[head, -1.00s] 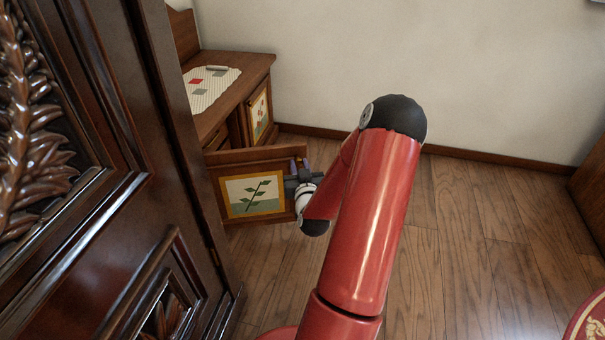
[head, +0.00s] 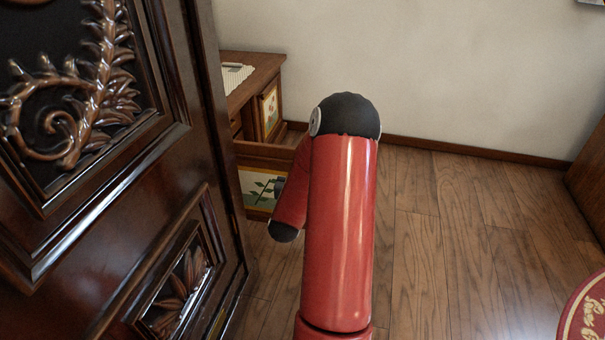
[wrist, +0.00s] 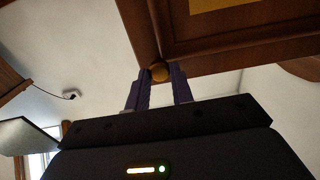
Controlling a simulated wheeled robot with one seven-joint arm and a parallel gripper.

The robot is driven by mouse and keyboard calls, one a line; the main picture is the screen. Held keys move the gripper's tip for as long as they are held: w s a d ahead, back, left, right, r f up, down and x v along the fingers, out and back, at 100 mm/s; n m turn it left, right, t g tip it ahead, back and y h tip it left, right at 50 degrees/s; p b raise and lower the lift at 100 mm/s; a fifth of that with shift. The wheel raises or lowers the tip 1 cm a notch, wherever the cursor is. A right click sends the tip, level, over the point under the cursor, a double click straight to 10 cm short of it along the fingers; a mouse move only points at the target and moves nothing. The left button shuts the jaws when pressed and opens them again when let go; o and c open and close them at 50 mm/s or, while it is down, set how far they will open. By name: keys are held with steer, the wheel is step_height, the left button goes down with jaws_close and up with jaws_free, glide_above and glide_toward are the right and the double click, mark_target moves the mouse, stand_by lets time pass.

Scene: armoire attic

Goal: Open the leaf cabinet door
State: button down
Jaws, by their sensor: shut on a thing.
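In the head view the fingers are hidden behind my red arm.
A large dark carved wooden door (head: 160,190) fills the left of the head view, close to my arm. Another picture door (head: 269,108) is on the cabinet. Wood floor (head: 440,230) to the right is open, with a red round object (head: 585,312) at the lower right.

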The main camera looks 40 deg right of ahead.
steer(key=shift+r, duration=0.1)
steer(key=c, duration=1.2)
jaws_free()
steer(key=v, duration=0.7)
steer(key=shift+s+a, duration=0.25)
steer(key=shift+a, duration=0.1)
